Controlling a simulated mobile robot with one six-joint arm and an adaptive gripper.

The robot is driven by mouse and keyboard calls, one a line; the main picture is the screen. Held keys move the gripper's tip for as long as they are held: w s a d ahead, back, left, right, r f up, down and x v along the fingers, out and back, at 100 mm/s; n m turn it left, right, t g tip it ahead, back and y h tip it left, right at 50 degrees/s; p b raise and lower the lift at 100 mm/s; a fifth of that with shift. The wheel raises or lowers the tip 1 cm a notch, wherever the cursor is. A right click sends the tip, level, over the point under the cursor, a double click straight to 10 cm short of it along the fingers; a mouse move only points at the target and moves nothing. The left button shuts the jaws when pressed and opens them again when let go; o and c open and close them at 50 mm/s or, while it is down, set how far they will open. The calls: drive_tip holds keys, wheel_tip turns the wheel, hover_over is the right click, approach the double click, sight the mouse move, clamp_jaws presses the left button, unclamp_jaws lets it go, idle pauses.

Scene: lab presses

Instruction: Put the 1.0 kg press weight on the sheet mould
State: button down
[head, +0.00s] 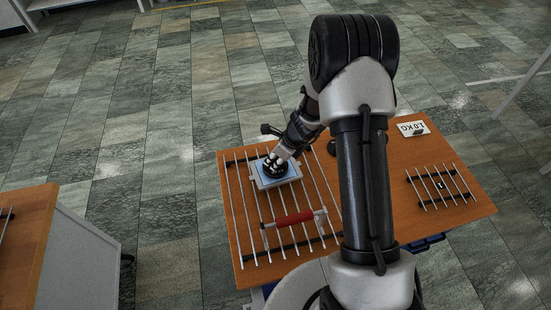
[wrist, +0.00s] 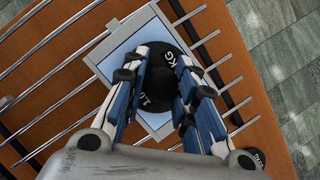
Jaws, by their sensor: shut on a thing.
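The press weight (wrist: 160,68) is a black round disc with white lettering, partly readable as "KG", between my fingers in the wrist view. My gripper (wrist: 162,88) is shut on it, and the fingers hide much of it. In the head view my gripper (head: 273,167) points down over the sheet mould, with the dark weight beneath it. The sheet mould (head: 290,181) is a pale square frame with a light blue face, lying on the rod rack. It also shows in the wrist view (wrist: 115,62), with the weight over its middle. I cannot tell whether they touch.
The metal rod rack (head: 248,232) lies on the wooden table (head: 470,212). A red-handled bar (head: 294,218) stands in front of the mould.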

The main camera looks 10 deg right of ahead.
drive_tip(key=c, duration=1.3)
unclamp_jaws()
drive_tip(key=shift+r, duration=0.2)
drive_tip(key=p+v, duration=0.5)
drive_tip(key=v, duration=0.6)
drive_tip(key=s+a+r+n, duration=0.3)
drive_tip(key=s+r+n, duration=0.3)
drive_tip(key=r, duration=0.5)
drive_tip(key=s+a+r+n, duration=0.3)
drive_tip(key=s+r+n, duration=0.2)
drive_tip(key=r+n, duration=0.4)
drive_tip(key=s+d+r+n+h, duration=0.1)
drive_tip(key=s+r+n, duration=0.2)
drive_tip(key=s+n, duration=0.3)
drive_tip(key=s+d+r+n+t+h, duration=0.1)
drive_tip(key=s+r+n, duration=0.3)
drive_tip(key=s, duration=0.6)
drive_tip(key=shift+d+r+n+h, duration=0.3)
drive_tip(key=shift+d+n+h, duration=0.3)
drive_tip(key=shift+n, duration=0.4)
